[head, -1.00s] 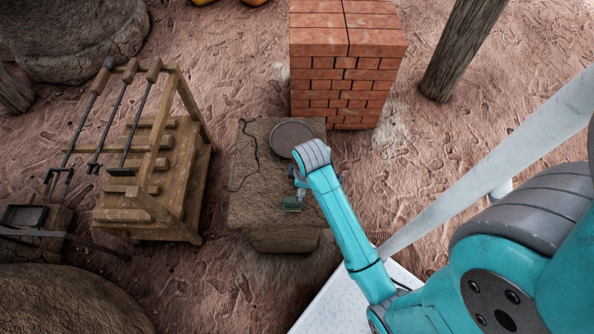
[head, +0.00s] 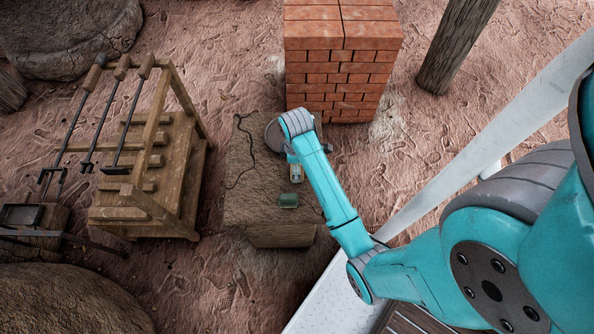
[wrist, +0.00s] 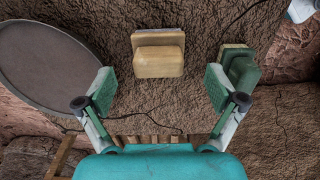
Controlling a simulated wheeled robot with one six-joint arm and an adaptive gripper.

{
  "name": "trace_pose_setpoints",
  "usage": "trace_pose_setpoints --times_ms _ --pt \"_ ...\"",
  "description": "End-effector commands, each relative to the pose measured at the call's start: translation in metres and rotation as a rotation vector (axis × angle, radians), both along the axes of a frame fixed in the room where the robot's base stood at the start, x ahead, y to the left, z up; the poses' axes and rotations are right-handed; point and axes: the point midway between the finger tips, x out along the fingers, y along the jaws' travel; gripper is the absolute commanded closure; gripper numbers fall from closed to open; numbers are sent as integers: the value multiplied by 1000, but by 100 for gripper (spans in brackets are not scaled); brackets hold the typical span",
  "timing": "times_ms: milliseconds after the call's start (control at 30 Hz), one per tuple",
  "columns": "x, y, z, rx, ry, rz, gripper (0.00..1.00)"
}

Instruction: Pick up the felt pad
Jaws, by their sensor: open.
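My gripper (wrist: 160,88) is open and empty in the wrist view, its fingers spread wide above the table. A block with a pale wooden handle (wrist: 158,61) and a thin grey layer along its far edge lies just ahead, between the lines of the two fingers; it looks like the felt pad. It shows small and pale in the head view (head: 296,174), beside my wrist. A green-handled block (wrist: 239,68) with a tan layer lies just beyond the right finger; it also shows in the head view (head: 289,200). Which one is felt cannot be told for sure.
Both blocks lie on a rough, low block table (head: 245,205). A round grey disc (wrist: 50,65) lies on its far side, partly behind my wrist in the head view. A brick stack (head: 340,65) stands behind, and a wooden tool rack (head: 150,170) stands left.

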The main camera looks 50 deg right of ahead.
Motion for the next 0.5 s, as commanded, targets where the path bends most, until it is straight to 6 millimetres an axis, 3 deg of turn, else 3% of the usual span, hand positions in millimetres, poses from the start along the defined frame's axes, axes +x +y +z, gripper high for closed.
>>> trace_pose_setpoints --times_ms 300,500 --pt "-2 -4 -41 2 3 0 6" --pt "-2 -4 -48 0 1 0 6"
